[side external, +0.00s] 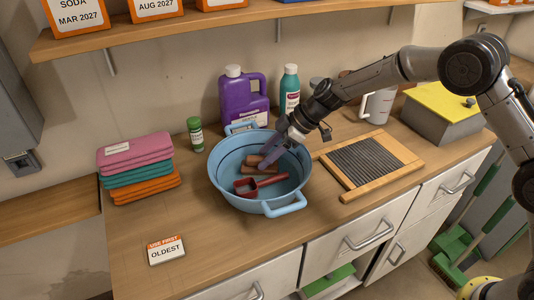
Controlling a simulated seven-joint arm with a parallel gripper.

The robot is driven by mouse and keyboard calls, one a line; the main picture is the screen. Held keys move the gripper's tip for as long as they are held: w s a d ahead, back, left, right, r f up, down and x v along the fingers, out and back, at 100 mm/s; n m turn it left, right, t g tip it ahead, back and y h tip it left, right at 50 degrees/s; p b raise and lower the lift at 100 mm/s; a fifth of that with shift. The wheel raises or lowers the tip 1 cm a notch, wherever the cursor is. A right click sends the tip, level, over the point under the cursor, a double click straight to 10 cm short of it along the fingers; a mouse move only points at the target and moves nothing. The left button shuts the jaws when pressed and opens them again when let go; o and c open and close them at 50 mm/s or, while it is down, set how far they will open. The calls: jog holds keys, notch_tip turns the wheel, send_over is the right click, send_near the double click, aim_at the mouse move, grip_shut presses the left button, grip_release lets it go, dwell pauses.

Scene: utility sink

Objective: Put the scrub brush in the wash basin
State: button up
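The blue wash basin (222,178) stands on the wooden counter, with a handle at its front and one at its back. A brown, wooden-looking piece (255,160), which looks like the scrub brush, shows inside the basin at my fingertips. Its bristles cannot be made out. My gripper (266,160) reaches down into the basin from the upper right, at or touching this piece. The fingers partly cover it, and I cannot tell whether they are closed on it. A red scoop (258,185) lies in the basin, just in front of the brown piece.
A washboard (372,163) lies right of the basin. A purple jug (243,98), a teal bottle (289,90) and a green-capped bottle (195,134) stand behind. Folded towels (137,168) are left. An "OLDEST" card (166,250) lies front left, with clear counter around it.

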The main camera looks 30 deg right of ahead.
jog(key=shift+r, duration=0.25)
jog(key=v, duration=1.1)
jog(key=shift+s+d+r, duration=0.25)
